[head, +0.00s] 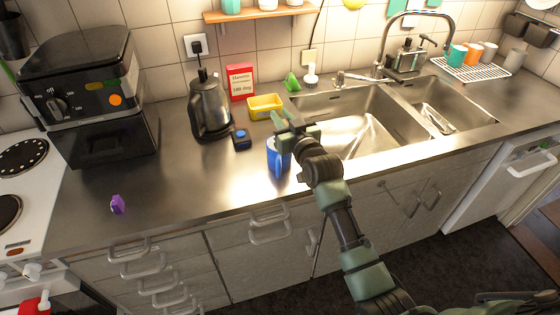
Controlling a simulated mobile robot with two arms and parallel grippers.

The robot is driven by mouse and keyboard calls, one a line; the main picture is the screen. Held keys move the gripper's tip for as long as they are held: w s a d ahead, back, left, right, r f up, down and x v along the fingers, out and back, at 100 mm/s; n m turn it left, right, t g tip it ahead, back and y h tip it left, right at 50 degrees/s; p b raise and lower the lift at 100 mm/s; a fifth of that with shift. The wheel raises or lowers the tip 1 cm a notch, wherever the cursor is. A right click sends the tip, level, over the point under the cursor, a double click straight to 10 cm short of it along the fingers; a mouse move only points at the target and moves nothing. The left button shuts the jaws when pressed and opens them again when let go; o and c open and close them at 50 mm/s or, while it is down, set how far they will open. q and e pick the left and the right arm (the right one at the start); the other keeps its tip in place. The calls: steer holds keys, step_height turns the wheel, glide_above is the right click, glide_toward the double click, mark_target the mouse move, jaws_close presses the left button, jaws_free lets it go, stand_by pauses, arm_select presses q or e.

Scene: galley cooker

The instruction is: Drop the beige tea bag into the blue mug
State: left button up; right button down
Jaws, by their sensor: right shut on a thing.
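The blue mug (272,156) stands upright on the steel counter, left of the sink, with its handle towards the front. My right gripper (283,121) is above and just behind the mug's rim in the picture, and my wrist covers the mug's right side. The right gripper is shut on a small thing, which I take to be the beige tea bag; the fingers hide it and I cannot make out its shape. Whether anything is inside the mug is hidden. My left gripper is not in view.
A yellow tub (265,106), a red box (240,82), a kettle (209,108) and a small dark-blue box (241,138) stand behind and left of the mug. The sink (345,118) is to the right. A purple object (118,204) lies far left; the counter between is clear.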

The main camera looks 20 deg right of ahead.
steer(key=c, duration=1.2)
jaws_free()
steer(key=shift+s, duration=0.1)
steer(key=s+b, duration=0.1)
steer(key=s, duration=0.6)
steer(key=shift+s+d+r, duration=0.25)
steer(key=shift+s+d, duration=0.05)
steer(key=shift+d, duration=0.15)
